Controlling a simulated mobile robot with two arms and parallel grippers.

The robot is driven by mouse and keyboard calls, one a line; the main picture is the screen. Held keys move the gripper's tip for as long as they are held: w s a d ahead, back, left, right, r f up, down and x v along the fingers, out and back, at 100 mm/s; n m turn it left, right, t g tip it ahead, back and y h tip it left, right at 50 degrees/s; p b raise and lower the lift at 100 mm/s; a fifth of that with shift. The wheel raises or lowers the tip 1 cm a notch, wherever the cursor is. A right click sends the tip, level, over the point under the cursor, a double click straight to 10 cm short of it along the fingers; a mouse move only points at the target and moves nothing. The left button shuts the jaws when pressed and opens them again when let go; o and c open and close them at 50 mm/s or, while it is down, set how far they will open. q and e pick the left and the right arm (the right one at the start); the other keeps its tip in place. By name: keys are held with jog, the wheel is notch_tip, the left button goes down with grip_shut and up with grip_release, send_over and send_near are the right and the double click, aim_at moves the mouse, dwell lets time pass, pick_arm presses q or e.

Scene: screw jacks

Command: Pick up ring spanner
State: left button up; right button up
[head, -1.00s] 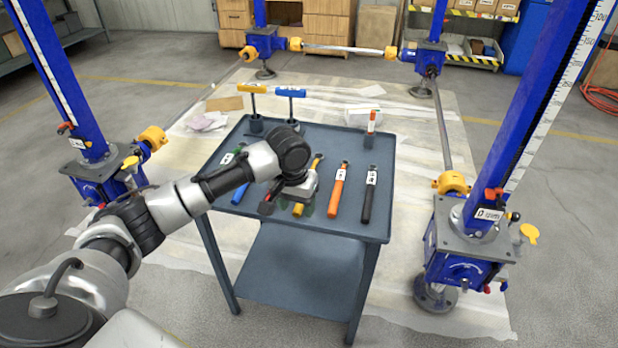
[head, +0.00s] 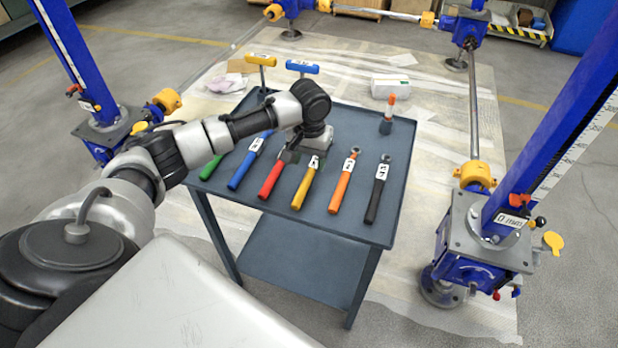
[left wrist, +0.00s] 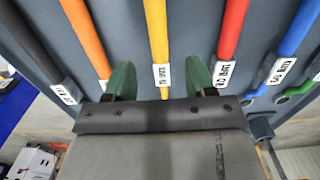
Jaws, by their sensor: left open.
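A row of ring spanners lies on the grey table (head: 350,122): green (head: 199,174), blue (head: 245,170), red (head: 271,180), yellow (head: 303,189), orange (head: 344,187) and black (head: 376,195). Each handle visible in the left wrist view has a white label. My left gripper (head: 298,156) is above the far end of the red and yellow spanners, hiding their heads. In the left wrist view its two green fingers (left wrist: 160,80) are apart, with the yellow spanner (left wrist: 157,35) running between them and the red spanner (left wrist: 232,28) beside the right finger. Nothing is held.
Yellow (head: 261,60) and blue (head: 302,67) T-handled tools stand at the table's back left. An orange-handled tool (head: 388,112) stands at the back right. Blue screw jacks (head: 482,232) flank the table.

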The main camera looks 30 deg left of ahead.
aim_at(310, 172)
pick_arm(q)
notch_tip(310, 172, down, 5)
jog(key=shift+f+b, duration=0.2)
jog(key=shift+b, duration=0.1)
jog(key=shift+r, duration=0.1)
grip_shut()
